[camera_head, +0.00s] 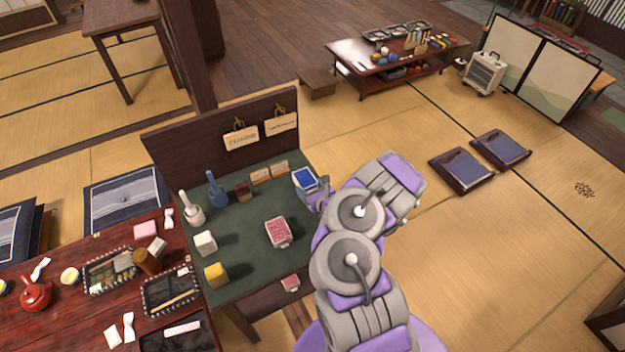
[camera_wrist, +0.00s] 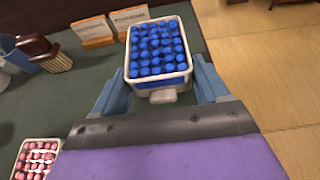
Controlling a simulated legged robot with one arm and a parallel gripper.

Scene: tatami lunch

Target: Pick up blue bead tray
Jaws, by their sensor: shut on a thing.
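The blue bead tray (camera_wrist: 160,83) is a small white-rimmed tray full of blue beads, with a pale tab on its near side. It is at the upper middle of the wrist view. In the head view the tray (camera_head: 299,187) is at the right edge of the green table. My gripper (camera_wrist: 162,80) has a finger on each side of the tray's near end and is shut on it. In the head view my arm hides most of my gripper (camera_head: 322,191). I cannot tell whether the tray is clear of the tabletop.
A pink bead tray (camera_head: 278,234) lies on the green table (camera_head: 240,220). Two small cards (camera_wrist: 92,30), a brush (camera_wrist: 45,53) and a blue pestle-like item (camera_head: 217,192) stand near the back. A dark upright board (camera_head: 200,150) edges the table. Tatami is open to the right.

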